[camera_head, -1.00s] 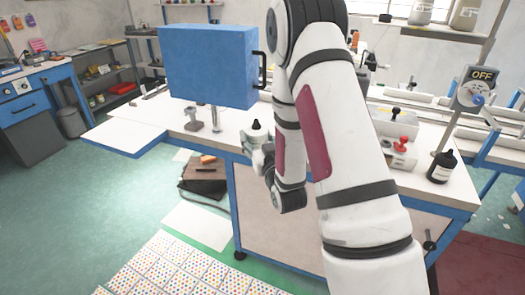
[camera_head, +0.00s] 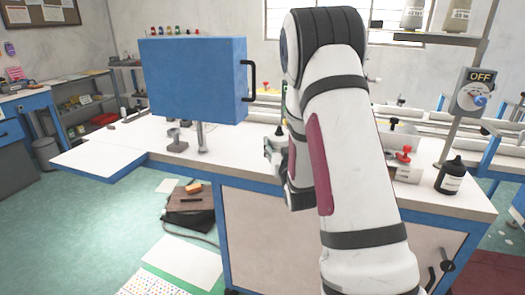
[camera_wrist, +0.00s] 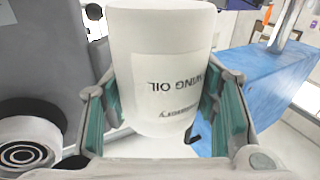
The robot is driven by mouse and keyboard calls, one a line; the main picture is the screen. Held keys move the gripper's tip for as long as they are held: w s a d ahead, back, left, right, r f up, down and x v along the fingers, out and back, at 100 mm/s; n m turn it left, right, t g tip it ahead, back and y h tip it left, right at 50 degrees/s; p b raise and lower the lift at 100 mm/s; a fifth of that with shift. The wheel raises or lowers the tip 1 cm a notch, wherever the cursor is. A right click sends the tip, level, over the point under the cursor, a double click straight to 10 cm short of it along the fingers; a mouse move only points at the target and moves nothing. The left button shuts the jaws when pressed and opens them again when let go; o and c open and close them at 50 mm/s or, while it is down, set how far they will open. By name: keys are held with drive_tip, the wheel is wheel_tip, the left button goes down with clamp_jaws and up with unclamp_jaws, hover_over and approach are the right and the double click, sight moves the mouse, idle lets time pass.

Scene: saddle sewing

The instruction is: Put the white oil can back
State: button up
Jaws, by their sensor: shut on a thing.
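The white oil can (camera_wrist: 160,65) fills the middle of the wrist view, with its "OIL" label upside down in that picture. My gripper (camera_wrist: 165,105) is shut on it, with one teal-padded finger on each side. In the head view my gripper (camera_head: 272,152) is over the white worktable (camera_head: 240,160), to the right of the blue box's post. The can is mostly hidden there by my arm and gripper. I cannot tell whether its base touches the tabletop.
A blue box (camera_head: 195,80) with a black handle stands on a post to the left of my gripper. A black bottle (camera_head: 451,177) stands near the table's right end, beside a red-knobbed device (camera_head: 404,160) and the OFF switch (camera_head: 475,92).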

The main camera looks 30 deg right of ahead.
drive_tip(key=w, duration=0.8)
drive_tip(key=shift+w+a+f, duration=0.1)
drive_tip(key=shift+w+f, duration=0.25)
drive_tip(key=shift+w+f+b, duration=0.1)
drive_tip(key=shift+f+b, duration=0.25)
drive_tip(key=shift+f, duration=1.4)
drive_tip(key=shift+f, duration=0.1)
drive_tip(key=shift+f, duration=0.15)
drive_tip(key=o, duration=1.5)
drive_tip(key=shift+o, duration=0.2)
